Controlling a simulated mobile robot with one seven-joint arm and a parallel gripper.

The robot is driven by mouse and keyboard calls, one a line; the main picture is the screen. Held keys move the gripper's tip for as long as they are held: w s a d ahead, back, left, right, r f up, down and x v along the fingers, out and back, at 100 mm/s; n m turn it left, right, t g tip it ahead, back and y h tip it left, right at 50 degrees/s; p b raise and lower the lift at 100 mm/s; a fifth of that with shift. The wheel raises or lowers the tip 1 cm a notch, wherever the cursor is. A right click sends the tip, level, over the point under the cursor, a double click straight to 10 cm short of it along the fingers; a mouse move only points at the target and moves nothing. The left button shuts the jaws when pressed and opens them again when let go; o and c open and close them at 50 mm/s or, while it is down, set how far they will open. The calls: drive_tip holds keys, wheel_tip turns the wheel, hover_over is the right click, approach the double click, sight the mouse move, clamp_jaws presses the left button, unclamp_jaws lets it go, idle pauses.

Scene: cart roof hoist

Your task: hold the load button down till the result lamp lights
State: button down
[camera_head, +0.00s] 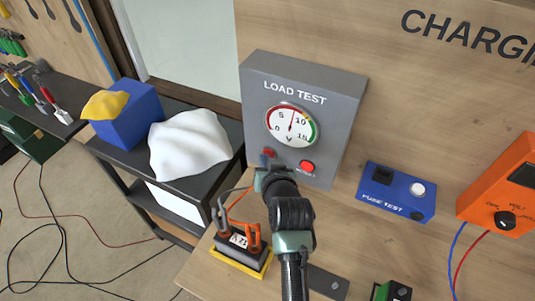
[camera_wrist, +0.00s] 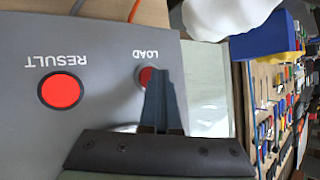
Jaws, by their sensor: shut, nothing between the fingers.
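The grey load test box (camera_head: 340,98) stands against the wooden panel. Its dial (camera_head: 291,124) has the needle pointing nearly straight up, between 5 and 10. The red load button (camera_head: 270,153) is at the box's lower left; it also shows in the wrist view (camera_wrist: 145,75), partly covered by my fingertips. The result lamp (camera_head: 307,166) is plain bright red, also in the wrist view (camera_wrist: 60,90); I cannot tell whether it is lit. My gripper (camera_head: 263,170) is shut and empty, its tips (camera_wrist: 157,75) at the button. Whether they press it is unclear.
A small battery (camera_head: 240,243) with clamps on it sits on a yellow tray below the box. A blue fuse test box (camera_head: 398,191) and an orange charger (camera_head: 505,190) are to the right. A black cart (camera_head: 120,160) with a white cloth (camera_head: 190,145) stands left.

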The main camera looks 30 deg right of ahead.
drive_tip(key=shift+s+a, duration=0.1)
idle(0.5)
drive_tip(key=shift+s+a+p, duration=0.45)
drive_tip(key=shift+a+p, duration=0.05)
drive_tip(key=shift+a, duration=0.05)
drive_tip(key=shift+s+a+p, duration=0.7)
drive_tip(key=shift+s+a, duration=0.05)
drive_tip(key=shift+a, duration=0.25)
drive_tip(key=shift+s+a+p, duration=0.65)
drive_tip(key=shift+s+a, duration=0.1)
drive_tip(key=shift+a, duration=0.25)
